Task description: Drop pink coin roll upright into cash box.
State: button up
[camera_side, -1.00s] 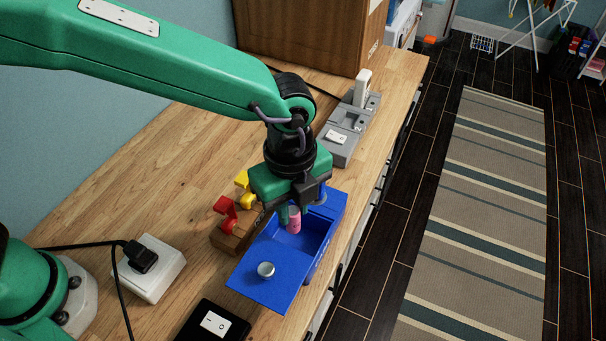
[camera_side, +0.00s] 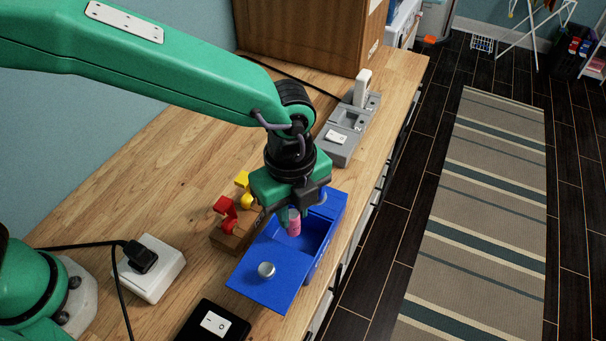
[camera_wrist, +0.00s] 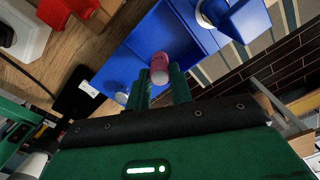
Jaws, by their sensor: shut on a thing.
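My gripper (camera_side: 292,213) is shut on the pink coin roll (camera_side: 294,224), a short cylinder held roughly upright. The blue cash box (camera_side: 326,246) is open below it, and its blue lid part with a silver knob (camera_side: 266,269) lies at the near end. In the side view the roll is over the box's opening, its lower end within or just above the cavity; I cannot tell its exact height. In the wrist view the roll (camera_wrist: 160,64) sits between my green fingertips, with the blue box (camera_wrist: 150,30) behind it.
A wooden block with red and yellow clamps (camera_side: 232,232) stands just left of the box. A grey device (camera_side: 346,138) is behind it. A white socket (camera_side: 150,268) and a black switch (camera_side: 213,323) lie nearer. The counter's right edge runs close beside the box.

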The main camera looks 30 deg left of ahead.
aim_at(294, 230)
jog(key=shift+f, duration=3.35)
jog(key=o, duration=0.9)
jog(key=c, duration=0.4)
jog(key=shift+r, duration=0.15)
jog(key=shift+r, duration=3.9)
